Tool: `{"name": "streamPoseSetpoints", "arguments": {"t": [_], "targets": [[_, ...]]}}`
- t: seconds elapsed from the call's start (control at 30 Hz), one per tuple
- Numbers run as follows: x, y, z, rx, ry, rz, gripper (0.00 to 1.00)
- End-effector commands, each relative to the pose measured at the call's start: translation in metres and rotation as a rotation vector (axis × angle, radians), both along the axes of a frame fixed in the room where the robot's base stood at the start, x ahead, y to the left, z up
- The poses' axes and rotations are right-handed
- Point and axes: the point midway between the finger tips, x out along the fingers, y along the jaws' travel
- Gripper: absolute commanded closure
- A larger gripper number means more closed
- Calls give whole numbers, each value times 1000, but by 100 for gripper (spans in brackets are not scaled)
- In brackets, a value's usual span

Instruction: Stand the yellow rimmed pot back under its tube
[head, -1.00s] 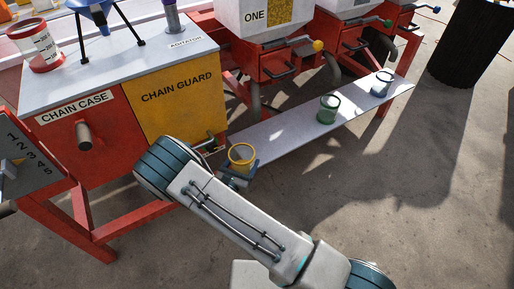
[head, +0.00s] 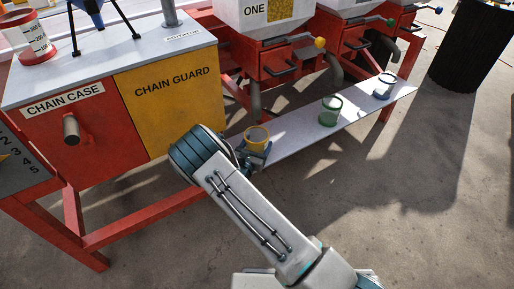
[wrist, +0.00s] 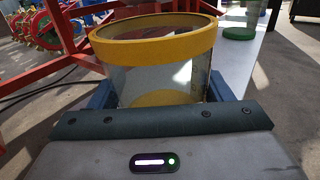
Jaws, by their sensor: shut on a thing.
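The yellow rimmed pot (head: 257,134) is a clear-walled pot with a yellow rim and yellow bottom. My gripper (head: 254,153) is shut on it, and the pot looks upright. In the wrist view the pot (wrist: 155,45) fills the middle, between the blue fingers of my gripper (wrist: 160,97). In the head view the pot is over or beside the near left end of the pale shelf (head: 290,137); I cannot tell whether it touches.
A green rimmed pot (head: 330,110) and a blue-grey rimmed pot (head: 385,86) stand farther right along the shelf. The red frame (head: 150,215) and yellow chain guard (head: 170,105) are left of my arm. A black bin (head: 470,45) stands at the far right. Floor in front is open.

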Motion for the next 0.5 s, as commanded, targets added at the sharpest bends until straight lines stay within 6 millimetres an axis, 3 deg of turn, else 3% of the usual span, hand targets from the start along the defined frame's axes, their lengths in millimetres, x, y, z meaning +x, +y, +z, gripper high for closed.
{"name": "streamPoseSetpoints", "arguments": {"t": [0.37,0.4,0.47,0.5], "targets": [[0,0,-4,1,-1,0,58],[0,0,-3,1,-1,-1,19],[0,0,-3,1,-1,0,6],[0,0,-3,1,-1,0,6]]}}
